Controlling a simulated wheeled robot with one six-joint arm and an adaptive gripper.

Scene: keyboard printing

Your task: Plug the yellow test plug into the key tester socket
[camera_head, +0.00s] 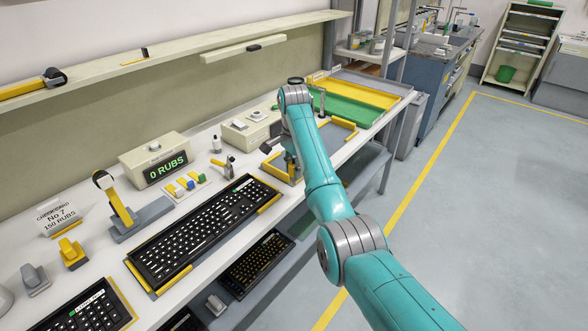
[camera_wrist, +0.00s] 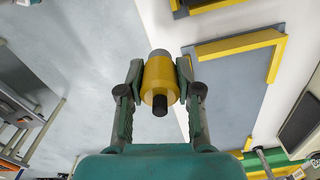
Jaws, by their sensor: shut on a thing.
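In the wrist view the yellow test plug (camera_wrist: 158,80), a yellow cylinder with a grey end and a black tip, sits between the two fingers of my gripper (camera_wrist: 156,88). The fingers are shut on it from both sides. In the head view my arm reaches over the bench's front edge, and my gripper (camera_head: 292,165) is mostly hidden behind it, near a yellow-edged grey tray (camera_head: 279,170). The plug cannot be made out there. A beige box with a knob (camera_head: 240,131) stands behind the gripper. I cannot tell which part is the key tester socket.
A black keyboard (camera_head: 202,230) lies on the bench at left of my arm. A box reading "0 RUBS" (camera_head: 150,160) and several small coloured blocks stand behind it. Green and yellow trays (camera_head: 350,108) lie farther along. The floor (camera_head: 480,200) at right is clear.

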